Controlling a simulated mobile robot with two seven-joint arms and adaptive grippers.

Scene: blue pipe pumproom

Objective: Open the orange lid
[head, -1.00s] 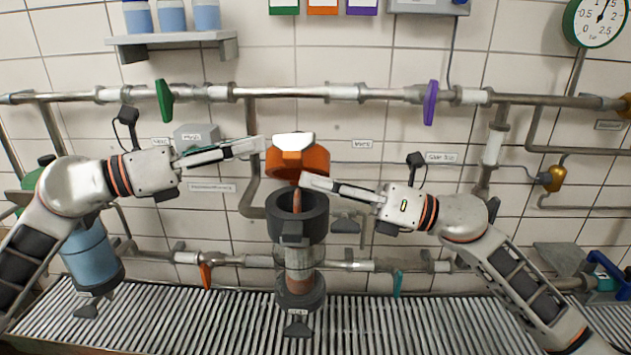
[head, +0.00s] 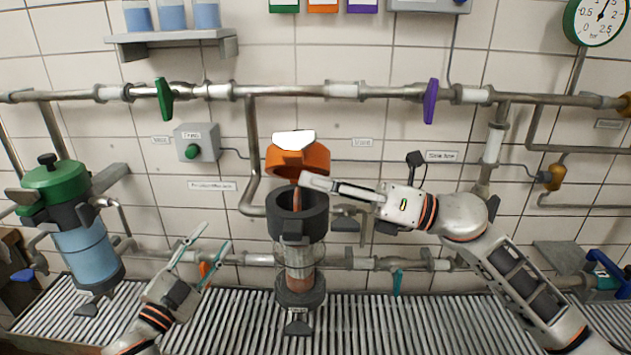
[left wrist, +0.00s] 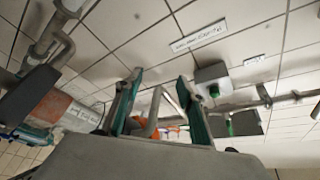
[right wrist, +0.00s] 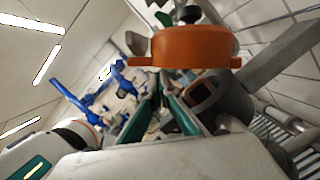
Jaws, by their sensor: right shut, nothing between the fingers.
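The orange lid (head: 298,158) stands tilted up above the dark-collared vessel (head: 297,217), whose dark opening shows. A reddish rod shows between lid and opening. In the right wrist view the orange lid (right wrist: 194,47) is just beyond the fingertips. My right gripper (head: 304,181) is shut and empty, its tips just below the lid's underside at the vessel's mouth; whether it touches the lid I cannot tell. My left gripper (head: 208,246) is open and empty, low at the left of the vessel, pointing up towards the wall. In the left wrist view its fingers (left wrist: 160,92) are spread.
A green-lidded blue vessel (head: 85,240) stands at the left. A grey box with a green button (head: 196,142) is on the wall. Pipes with green (head: 164,101) and purple (head: 430,101) handles run behind. The ribbed counter (head: 400,325) is mostly clear.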

